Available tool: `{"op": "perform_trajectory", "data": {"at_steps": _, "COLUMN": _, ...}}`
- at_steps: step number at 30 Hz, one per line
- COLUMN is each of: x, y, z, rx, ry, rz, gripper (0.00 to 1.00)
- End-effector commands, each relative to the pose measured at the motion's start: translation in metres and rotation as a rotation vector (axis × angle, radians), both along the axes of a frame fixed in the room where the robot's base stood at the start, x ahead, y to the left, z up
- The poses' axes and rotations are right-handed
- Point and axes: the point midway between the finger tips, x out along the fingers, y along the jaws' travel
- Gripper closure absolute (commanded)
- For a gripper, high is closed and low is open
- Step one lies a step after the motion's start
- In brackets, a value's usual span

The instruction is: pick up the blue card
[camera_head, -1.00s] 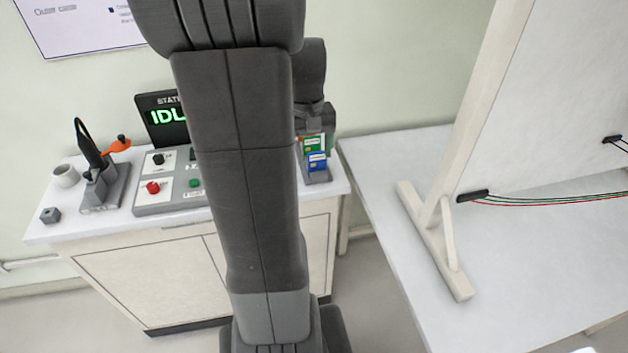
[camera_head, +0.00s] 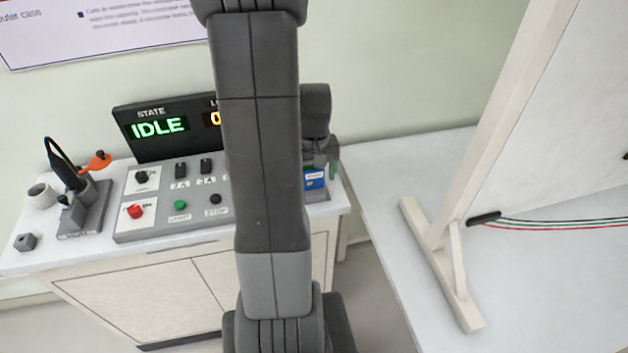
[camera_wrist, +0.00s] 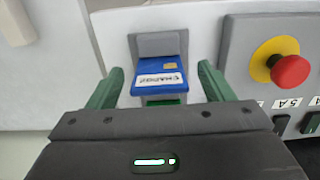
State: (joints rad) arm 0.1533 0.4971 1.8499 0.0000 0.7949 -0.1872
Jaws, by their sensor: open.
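The blue card (camera_wrist: 160,77) has a white label and a gold chip. It stands in a grey holder (camera_wrist: 160,44) and lies between the two green fingers of my gripper (camera_wrist: 158,85) in the wrist view. The fingers are apart, with a gap on each side of the card. In the head view the blue card (camera_head: 314,178) shows at the right end of the cabinet top, partly hidden by my arm. A green card (camera_wrist: 165,101) shows beside the blue one, mostly covered by my gripper body in the wrist view.
A control panel (camera_head: 190,222) with a red button on a yellow collar (camera_wrist: 270,62) stands beside the holder. A display reading IDLE (camera_head: 158,127) is behind it. A white table with a board stand (camera_head: 440,265) is to the right. A grey tool stand (camera_head: 85,212) is at the left.

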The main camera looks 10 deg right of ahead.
Motion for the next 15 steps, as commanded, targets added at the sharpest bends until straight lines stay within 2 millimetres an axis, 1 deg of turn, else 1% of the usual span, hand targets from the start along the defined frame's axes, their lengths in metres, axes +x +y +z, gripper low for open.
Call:
{"op": "perform_trajectory", "data": {"at_steps": 3, "x": -0.001, "y": -0.001, "z": -0.015, "rx": 0.001, "ry": 0.003, "rz": 0.0, "gripper": 0.25}}
{"op": "perform_trajectory", "data": {"at_steps": 6, "x": -0.001, "y": -0.001, "z": -0.023, "rx": 0.0, "ry": 0.002, "rz": 0.0, "gripper": 0.25}}
{"op": "perform_trajectory", "data": {"at_steps": 9, "x": 0.0, "y": -0.001, "z": -0.026, "rx": 0.0, "ry": 0.0, "rz": 0.0, "gripper": 0.25}}
{"op": "perform_trajectory", "data": {"at_steps": 15, "x": 0.0, "y": -0.001, "z": -0.026, "rx": 0.0, "ry": 0.0, "rz": 0.0, "gripper": 0.25}}
